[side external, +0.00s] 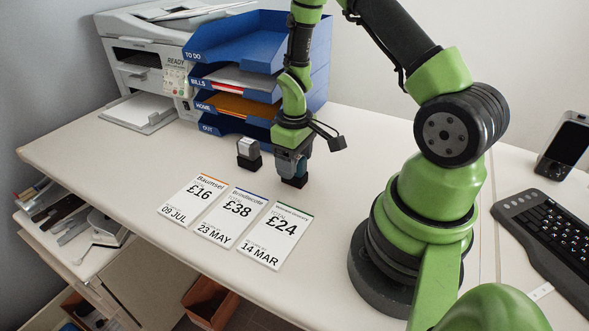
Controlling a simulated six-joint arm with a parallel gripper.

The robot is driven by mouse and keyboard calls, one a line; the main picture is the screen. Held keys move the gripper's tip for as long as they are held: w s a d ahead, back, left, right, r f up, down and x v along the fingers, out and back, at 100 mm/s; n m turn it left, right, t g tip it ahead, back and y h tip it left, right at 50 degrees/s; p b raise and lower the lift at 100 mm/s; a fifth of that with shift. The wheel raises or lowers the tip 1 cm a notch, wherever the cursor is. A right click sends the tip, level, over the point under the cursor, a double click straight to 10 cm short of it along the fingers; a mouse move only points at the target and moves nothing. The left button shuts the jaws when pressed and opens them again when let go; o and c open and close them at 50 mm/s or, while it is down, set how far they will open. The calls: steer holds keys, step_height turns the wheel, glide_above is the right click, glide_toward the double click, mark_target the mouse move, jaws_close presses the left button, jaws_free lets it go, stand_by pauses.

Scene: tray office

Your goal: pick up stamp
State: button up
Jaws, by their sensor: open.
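A small stamp-like block (248,150) with a light grey top and a black base stands upright on the white desk, in front of the blue trays. My gripper (290,168) points down just to its right, with a visible gap between them. My gripper is open. A black block-shaped part (295,181) shows directly below my gripper, near the desk surface. I cannot tell whether it is a second stamp's base or part of my fingers. The gap between my fingertips is hidden from this side.
Three bill cards lie in front of my gripper: £16 (192,199), £38 (231,216) and £24 (276,235). Stacked blue trays (226,52) stand close behind my gripper, beside a printer (140,55). A keyboard (545,235) lies at right. The desk's left part is clear.

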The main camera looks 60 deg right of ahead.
steer(key=shift+f, duration=1.35)
steer(key=c, duration=1)
steer(key=shift+c, duration=0.2)
step_height(320, 180, up, 10)
steer(key=shift+r, duration=0.1)
